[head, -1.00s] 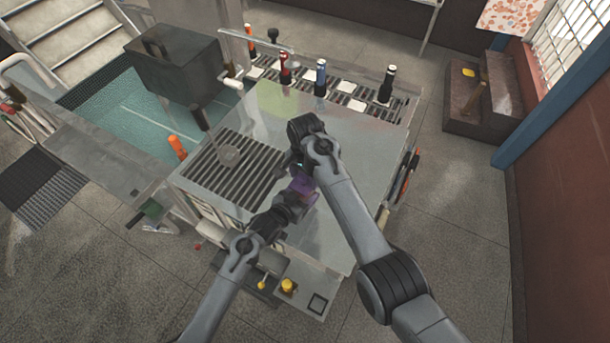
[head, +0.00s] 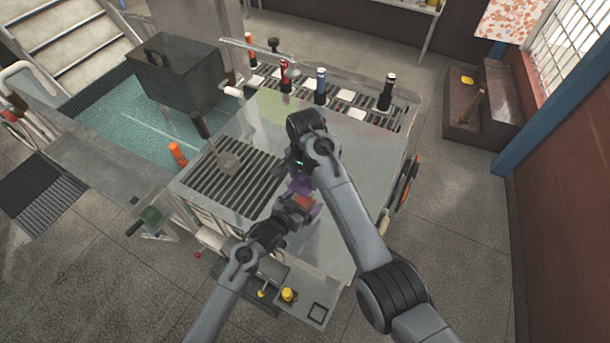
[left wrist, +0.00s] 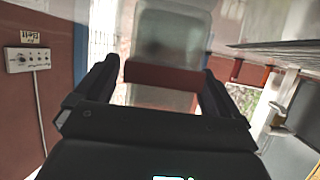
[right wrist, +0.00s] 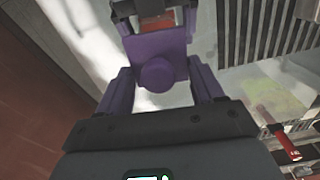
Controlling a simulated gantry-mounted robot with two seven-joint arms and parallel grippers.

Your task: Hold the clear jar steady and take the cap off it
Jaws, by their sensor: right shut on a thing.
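The clear jar (left wrist: 170,40) is translucent grey with a red-brown band, and stands between the black fingers of my left gripper (left wrist: 160,80). Its red part also shows in the head view (head: 304,202) and at the top of the right wrist view (right wrist: 158,22). My left gripper's fingers flank the jar closely. My right gripper (right wrist: 160,88) is shut on a purple piece with a round knob, seemingly the cap (right wrist: 157,72); it shows as purple in the head view (head: 300,185). Whether cap and jar still touch is unclear.
Both grippers meet above the pale tabletop (head: 350,190). A slotted grate (head: 235,185) lies left of them, and several dark bottles (head: 320,86) stand along the back. A dark box (head: 175,70) stands at the back left. The tabletop's right side is clear.

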